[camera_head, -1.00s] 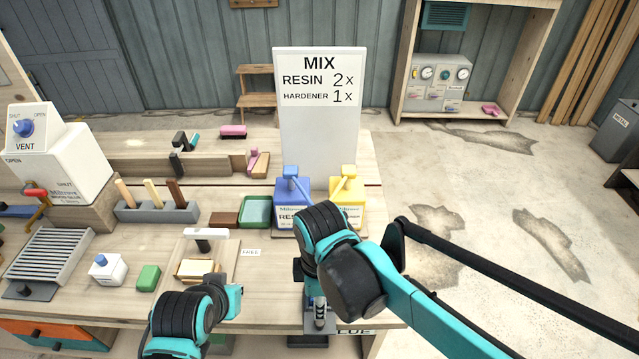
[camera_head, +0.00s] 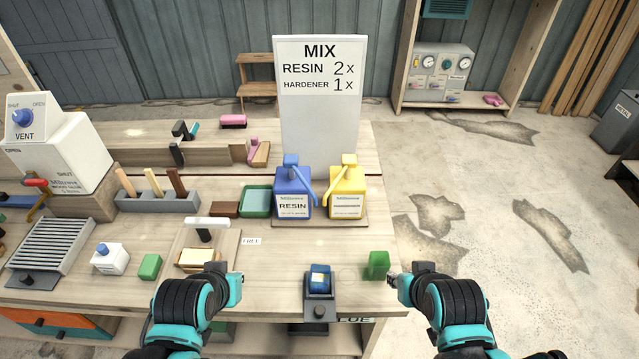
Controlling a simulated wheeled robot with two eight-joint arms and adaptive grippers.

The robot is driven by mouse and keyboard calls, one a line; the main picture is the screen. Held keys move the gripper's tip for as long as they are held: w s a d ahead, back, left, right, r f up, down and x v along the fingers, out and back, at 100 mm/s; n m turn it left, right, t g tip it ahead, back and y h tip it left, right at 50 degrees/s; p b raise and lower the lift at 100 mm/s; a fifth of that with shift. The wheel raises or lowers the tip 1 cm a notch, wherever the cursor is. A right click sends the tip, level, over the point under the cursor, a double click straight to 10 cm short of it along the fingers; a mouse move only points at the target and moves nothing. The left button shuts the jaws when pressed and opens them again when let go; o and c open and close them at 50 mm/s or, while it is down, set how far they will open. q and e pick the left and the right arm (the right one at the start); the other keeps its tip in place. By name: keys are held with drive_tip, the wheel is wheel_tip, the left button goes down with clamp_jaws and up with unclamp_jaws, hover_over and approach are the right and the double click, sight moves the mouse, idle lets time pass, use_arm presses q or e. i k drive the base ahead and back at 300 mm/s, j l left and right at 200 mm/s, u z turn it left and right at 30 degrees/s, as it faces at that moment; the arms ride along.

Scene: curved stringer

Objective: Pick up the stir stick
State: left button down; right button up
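Three wooden sticks or handles stand upright in a grey rack (camera_head: 160,203) at the left of the bench: a brown one (camera_head: 125,182), a pale one (camera_head: 153,181) and a darker one (camera_head: 176,182). I cannot tell which of them is the stir stick. My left gripper (camera_head: 238,285) is at the bench's front, well apart from the rack and empty as far as I see. My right gripper (camera_head: 392,280) is at the front right, beside a green piece (camera_head: 377,265); I cannot tell whether it touches it. The finger gaps are too small to read.
A blue-topped cup (camera_head: 319,279) sits in a dark stand (camera_head: 319,308) between my grippers. The blue resin jug (camera_head: 293,205) and yellow hardener jug (camera_head: 347,203) stand behind.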

sight(149, 173)
drive_tip(key=j+u, duration=0.3)
drive_tip(key=u, duration=0.2)
drive_tip(key=i+j+u, duration=0.1)
drive_tip(key=j+u, duration=0.15)
drive_tip(key=u, duration=0.25)
drive_tip(key=l+z, duration=0.1)
drive_tip(key=z, duration=1.4)
drive_tip(key=u, duration=1.5)
drive_tip(key=i+j+z, duration=0.15)
drive_tip(key=j, duration=0.5)
drive_tip(key=j+z, duration=0.1)
drive_tip(key=j, duration=0.5)
